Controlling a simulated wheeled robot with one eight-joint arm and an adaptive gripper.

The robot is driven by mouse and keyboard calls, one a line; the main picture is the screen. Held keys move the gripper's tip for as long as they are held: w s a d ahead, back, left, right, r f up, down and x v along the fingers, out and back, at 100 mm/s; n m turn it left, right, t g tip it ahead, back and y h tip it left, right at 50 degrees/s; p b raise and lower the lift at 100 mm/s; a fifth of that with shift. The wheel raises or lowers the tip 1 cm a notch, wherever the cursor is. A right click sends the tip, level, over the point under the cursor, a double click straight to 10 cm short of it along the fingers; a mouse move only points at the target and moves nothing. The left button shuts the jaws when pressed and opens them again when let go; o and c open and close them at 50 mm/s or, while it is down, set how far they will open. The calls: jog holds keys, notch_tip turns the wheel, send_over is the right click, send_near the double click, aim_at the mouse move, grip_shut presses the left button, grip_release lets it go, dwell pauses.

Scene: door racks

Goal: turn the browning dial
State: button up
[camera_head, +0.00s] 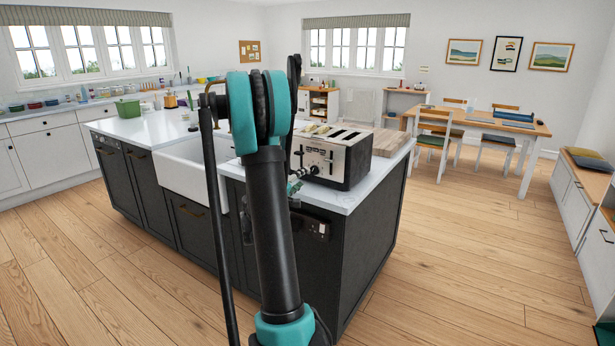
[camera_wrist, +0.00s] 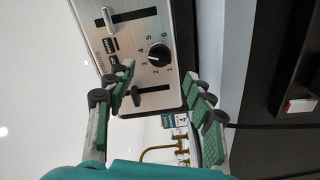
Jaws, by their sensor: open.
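The silver and black toaster (camera_head: 352,160) stands on the island's white worktop, near its right end. In the wrist view its metal front (camera_wrist: 128,38) appears turned sideways. The browning dial (camera_wrist: 158,53) is a round black knob with a light pointer mark, ringed by printed numbers. One lever sits on each side of the dial, in dark slots. My gripper (camera_wrist: 158,80) is open and empty. Its green and grey fingers straddle the space just below the dial in that view, apart from the knob. In the head view my arm partly hides my gripper (camera_head: 297,182).
A wooden board (camera_head: 386,142) lies behind the toaster at right. The white sink (camera_head: 195,165) is at left, with a brass tap. The worktop edge (camera_head: 345,207) runs below the toaster. The wooden floor right of the island is clear.

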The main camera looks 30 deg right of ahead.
jog(key=shift+v, duration=2.7)
jog(key=shift+s, duration=0.1)
